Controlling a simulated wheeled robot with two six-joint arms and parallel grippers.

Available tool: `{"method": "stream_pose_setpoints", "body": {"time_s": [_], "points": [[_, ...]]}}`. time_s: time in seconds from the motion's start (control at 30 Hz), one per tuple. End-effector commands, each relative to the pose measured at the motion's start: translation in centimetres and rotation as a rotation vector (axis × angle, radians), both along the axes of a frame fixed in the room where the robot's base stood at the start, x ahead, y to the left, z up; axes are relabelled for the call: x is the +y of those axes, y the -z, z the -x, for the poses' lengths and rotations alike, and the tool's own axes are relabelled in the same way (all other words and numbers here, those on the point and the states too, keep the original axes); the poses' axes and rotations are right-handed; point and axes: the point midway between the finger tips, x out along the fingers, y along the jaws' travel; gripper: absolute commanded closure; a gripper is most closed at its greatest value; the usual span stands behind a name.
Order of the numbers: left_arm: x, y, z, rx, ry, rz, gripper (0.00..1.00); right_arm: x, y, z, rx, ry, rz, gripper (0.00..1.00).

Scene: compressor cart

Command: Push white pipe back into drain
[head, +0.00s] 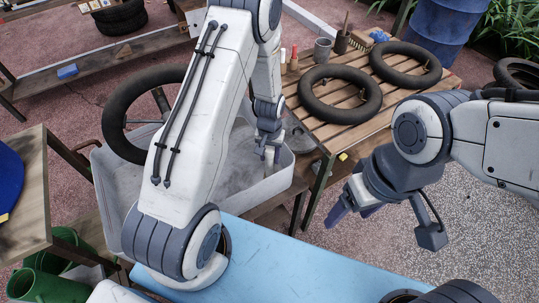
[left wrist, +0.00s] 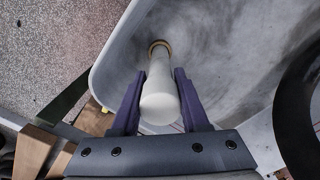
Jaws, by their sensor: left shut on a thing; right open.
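The white pipe (left wrist: 160,85) stands in a corner of the grey tub (head: 262,189). Its far end meets the brownish drain ring (left wrist: 160,46) in the left wrist view; how deep it sits in the ring I cannot tell. My left gripper (head: 270,153) reaches down into the tub, and its purple fingers (left wrist: 158,100) are shut on the pipe, one on each side. In the head view the gripper mostly hides the pipe and the drain. My right gripper (head: 353,206) is open and empty, right of the tub and apart from it.
A black tube (head: 113,118) leans upright in the tub's left part. A slatted wooden table (head: 321,127) at the right holds two more tubes (head: 340,94), a cup (head: 323,49) and brushes. A blue surface (head: 290,262) lies in front. Green buckets (head: 45,270) stand at lower left.

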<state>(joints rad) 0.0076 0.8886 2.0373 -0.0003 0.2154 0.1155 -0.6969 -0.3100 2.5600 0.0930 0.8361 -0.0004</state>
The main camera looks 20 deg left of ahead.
Motion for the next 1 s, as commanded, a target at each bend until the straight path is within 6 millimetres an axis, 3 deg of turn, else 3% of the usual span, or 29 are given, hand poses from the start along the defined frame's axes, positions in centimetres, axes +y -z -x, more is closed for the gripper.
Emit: {"method": "stream_pose_setpoints", "body": {"time_s": [0.13,0.17,0.2,0.23,0.63,1.0], "points": [[0.0,0.4,0.0,0.000,0.000,0.000,1.00,0.0,0.3,0.0,0.000,0.000,0.000,0.26],[0.0,0.3,0.0,-0.001,0.000,0.000,0.44,0.0,0.2,0.0,0.000,0.000,0.000,0.26],[0.0,0.3,0.0,-0.001,0.000,0.000,0.29,0.0,0.2,0.0,0.000,0.000,0.000,0.26],[0.0,0.3,0.0,-0.001,0.000,0.000,0.20,0.0,0.2,0.0,0.000,0.000,0.000,0.26],[0.0,-0.3,-0.1,-0.002,0.000,0.000,0.20,0.0,0.2,0.0,0.000,0.000,0.000,0.26],[0.0,-7.2,-0.2,-0.006,0.000,0.000,0.20,0.0,0.4,0.0,0.000,0.000,0.000,0.26]]}}
